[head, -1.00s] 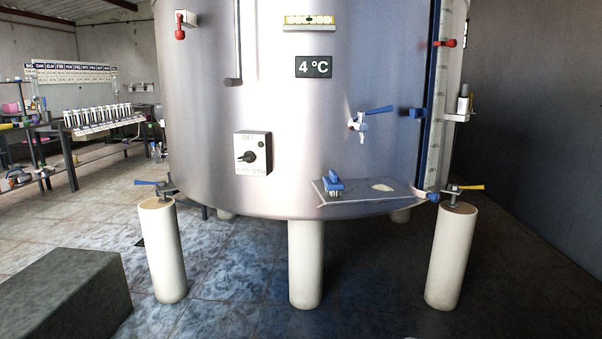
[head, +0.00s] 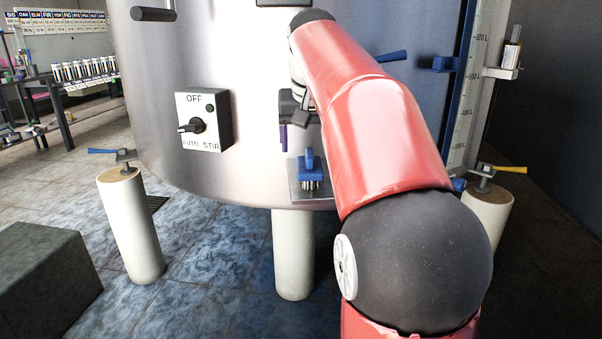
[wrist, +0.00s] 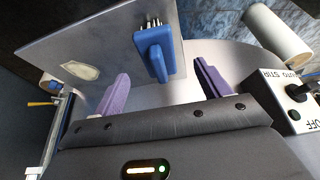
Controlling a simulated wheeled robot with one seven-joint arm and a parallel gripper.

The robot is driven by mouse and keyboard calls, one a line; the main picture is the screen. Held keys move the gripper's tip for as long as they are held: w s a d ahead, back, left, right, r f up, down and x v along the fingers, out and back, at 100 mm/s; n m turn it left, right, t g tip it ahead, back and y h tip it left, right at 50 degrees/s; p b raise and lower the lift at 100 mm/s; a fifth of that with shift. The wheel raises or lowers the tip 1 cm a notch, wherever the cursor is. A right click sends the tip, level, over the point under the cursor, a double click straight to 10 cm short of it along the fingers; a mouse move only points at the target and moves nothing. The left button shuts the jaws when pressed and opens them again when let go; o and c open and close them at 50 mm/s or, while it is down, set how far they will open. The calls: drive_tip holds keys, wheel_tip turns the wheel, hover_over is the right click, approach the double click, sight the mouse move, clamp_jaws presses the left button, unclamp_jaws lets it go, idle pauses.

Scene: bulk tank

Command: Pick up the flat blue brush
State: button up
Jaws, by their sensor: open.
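The blue brush (head: 311,171) has a raised handle and pale bristles pointing down. It stands on a small grey shelf (head: 325,195) on the front of the steel tank. In the wrist view the brush (wrist: 155,55) lies ahead of my gripper (wrist: 162,76), between the lines of its two purple fingers and a little beyond them. The fingers are apart, with nothing between them. In the head view my gripper (head: 284,138) hangs just above and left of the brush. My arm hides the right part of the shelf there.
A switch box (head: 203,122) sits on the tank left of my gripper. A blue-handled tap (head: 391,57) shows partly behind my arm. A pale oval patch (wrist: 81,70) lies on the shelf. White legs (head: 293,250) hold the tank up.

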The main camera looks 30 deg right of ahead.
sight(310, 154)
drive_tip(key=shift+w+d+f, duration=0.2)
drive_tip(key=shift+d, duration=0.05)
drive_tip(key=b+x, duration=0.1)
drive_tip(key=x, duration=0.6)
drive_tip(key=shift+w+d+b, duration=0.1)
drive_tip(key=shift+w+b, duration=0.05)
drive_tip(key=shift+b, duration=0.25)
drive_tip(key=c, duration=1)
drive_tip(key=shift+c, duration=0.2)
drive_tip(key=shift+r, duration=0.1)
wheel_tip(310, 154, up, 20)
drive_tip(key=p, duration=0.8)
